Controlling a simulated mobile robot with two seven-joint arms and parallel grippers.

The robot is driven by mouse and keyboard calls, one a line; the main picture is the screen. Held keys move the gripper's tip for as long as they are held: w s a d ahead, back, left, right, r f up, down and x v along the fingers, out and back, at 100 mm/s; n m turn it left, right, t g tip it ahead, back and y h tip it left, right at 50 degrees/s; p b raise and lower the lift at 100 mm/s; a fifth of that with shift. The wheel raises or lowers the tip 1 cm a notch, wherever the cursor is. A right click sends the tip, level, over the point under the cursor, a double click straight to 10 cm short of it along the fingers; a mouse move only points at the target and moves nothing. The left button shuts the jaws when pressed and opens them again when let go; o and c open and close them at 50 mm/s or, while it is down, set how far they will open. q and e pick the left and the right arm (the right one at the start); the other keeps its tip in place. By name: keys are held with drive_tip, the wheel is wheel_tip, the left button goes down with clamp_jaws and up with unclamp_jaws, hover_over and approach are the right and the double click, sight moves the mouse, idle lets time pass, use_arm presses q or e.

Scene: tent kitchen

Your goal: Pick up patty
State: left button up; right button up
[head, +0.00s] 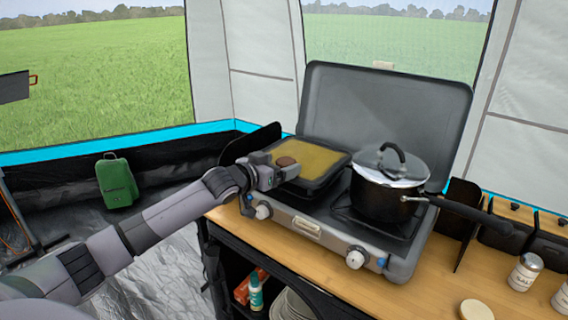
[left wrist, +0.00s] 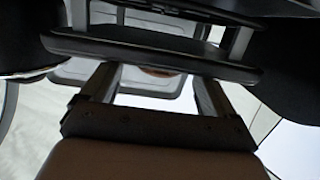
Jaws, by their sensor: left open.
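The patty (head: 286,161) is a small brown disc at the near left part of a dark square pan (head: 318,184) with a yellowish inside. The pan sits on the left side of the camping stove. My left gripper (head: 275,172) is at the pan's near left edge, right beside the patty, and partly overlaps it in the head view. In the left wrist view, the left gripper's fingers (left wrist: 155,85) are apart, and a sliver of brown, likely the patty (left wrist: 160,72), shows between them below a dark edge. Whether they touch it cannot be told. My right gripper is not in view.
A black pot (head: 385,200) with a glass lid stands on the stove's right side, its long handle pointing right. The stove's raised lid (head: 390,105) stands behind. A salt shaker (head: 525,272) and a pale round piece (head: 475,310) are on the wooden counter (head: 440,280).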

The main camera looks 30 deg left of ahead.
use_arm(q)
drive_tip(key=shift+f, duration=0.35)
drive_tip(key=shift+f, duration=0.15)
drive_tip(key=c, duration=1.6)
drive_tip(key=shift+o, duration=0.2)
